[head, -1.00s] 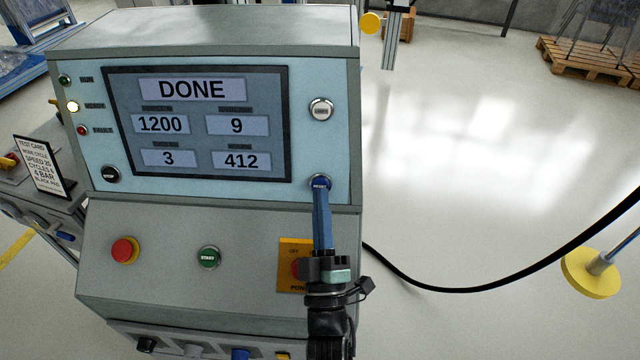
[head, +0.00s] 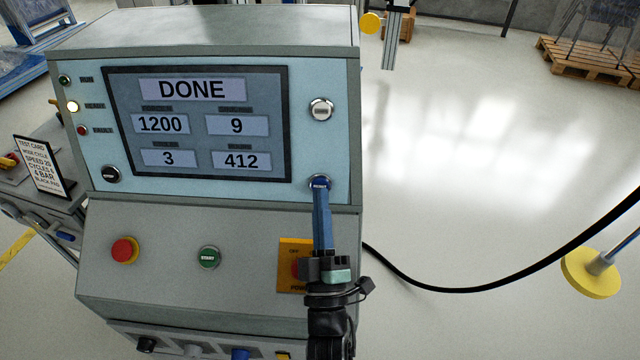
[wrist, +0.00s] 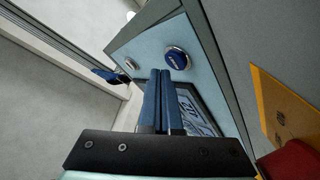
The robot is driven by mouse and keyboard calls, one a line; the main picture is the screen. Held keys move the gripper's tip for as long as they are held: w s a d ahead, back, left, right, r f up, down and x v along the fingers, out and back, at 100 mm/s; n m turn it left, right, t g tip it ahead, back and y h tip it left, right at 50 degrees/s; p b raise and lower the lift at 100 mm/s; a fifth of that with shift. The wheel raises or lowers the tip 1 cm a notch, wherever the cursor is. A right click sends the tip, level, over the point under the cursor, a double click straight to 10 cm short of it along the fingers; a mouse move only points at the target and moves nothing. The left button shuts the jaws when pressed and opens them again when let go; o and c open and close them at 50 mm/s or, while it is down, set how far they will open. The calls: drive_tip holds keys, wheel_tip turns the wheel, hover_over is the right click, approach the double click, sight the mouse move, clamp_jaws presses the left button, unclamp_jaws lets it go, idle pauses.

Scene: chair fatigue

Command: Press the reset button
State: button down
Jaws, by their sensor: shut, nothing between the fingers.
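The blue reset button (head: 319,183) sits in a silver ring at the lower right of the machine's light blue panel. It also shows in the wrist view (wrist: 177,59), just up and right of the fingertips. My gripper (head: 321,194) has its two blue fingers shut together and empty, pointing up at the panel. In the head view the tips are right at the lower edge of the button. In the wrist view the tips (wrist: 160,73) appear slightly beside the button. I cannot tell whether they touch it.
The screen (head: 195,122) reads DONE. A white button (head: 321,109) is above the reset button. A red button (head: 124,250), a green start button (head: 208,257) and a yellow power plate (head: 289,251), partly hidden by my gripper, are on the lower panel. Floor at right is open, with a black cable (head: 470,290).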

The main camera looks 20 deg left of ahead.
drive_tip(key=shift+w, duration=0.15)
drive_tip(key=shift+w+a+b, duration=0.1)
drive_tip(key=shift+w+b, duration=0.2)
drive_tip(key=shift+b, duration=0.25)
drive_tip(key=shift+w+f+b, duration=0.15)
drive_tip(key=shift+w+b, duration=0.2)
drive_tip(key=shift+b, duration=0.1)
idle(0.5)
drive_tip(key=shift+s, duration=0.15)
drive_tip(key=shift+s+p, duration=0.4)
drive_tip(key=shift+s, duration=0.25)
drive_tip(key=shift+r, duration=0.2)
drive_tip(key=s+p, duration=0.1)
drive_tip(key=s, duration=0.2)
drive_tip(key=s+d+r+p, duration=0.1)
drive_tip(key=shift+s+d+r+p, duration=0.1)
drive_tip(key=shift+s+p, duration=0.25)
idle(0.7)
